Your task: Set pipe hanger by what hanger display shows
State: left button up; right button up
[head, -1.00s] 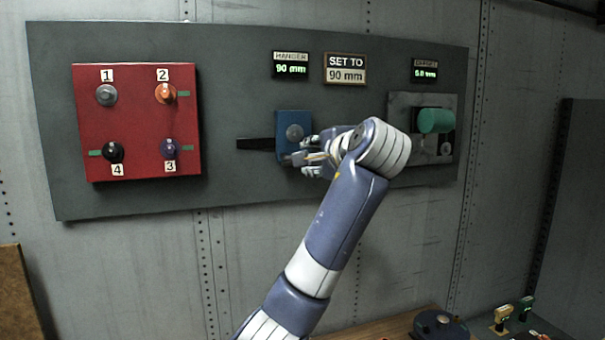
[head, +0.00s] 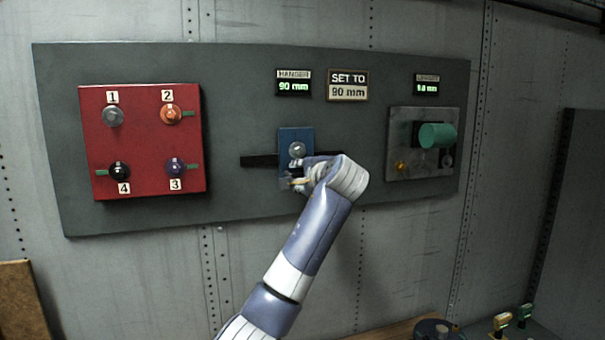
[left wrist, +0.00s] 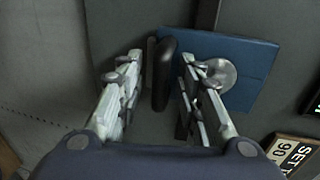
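The blue hanger block (head: 288,138) with a round silver knob (head: 297,150) sits on a black horizontal rail (head: 258,161) on the grey panel. The hanger display (head: 293,87) reads 90 mm. The sign beside it (head: 348,86) says SET TO 90 mm. My left gripper (head: 297,183) is at the lower part of the block. In the left wrist view its fingers (left wrist: 161,68) stand apart on either side of a dark rounded handle (left wrist: 166,78), with gaps visible. The blue block (left wrist: 245,55) and knob (left wrist: 218,74) also show there. My right gripper is out of view.
A red board (head: 143,143) with several numbered knobs is on the left. A green cylinder knob (head: 437,135) on a metal plate is on the right, below a small display (head: 426,87). Small devices (head: 502,322) lie on the bench at lower right.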

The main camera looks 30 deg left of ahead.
pick_arm(q)
jog(key=c, duration=0.7)
jog(key=shift+a+f, duration=0.1)
jog(key=shift+f, duration=0.05)
grip_shut()
jog(key=o, duration=0.7)
grip_release()
jog(key=shift+s, duration=0.1)
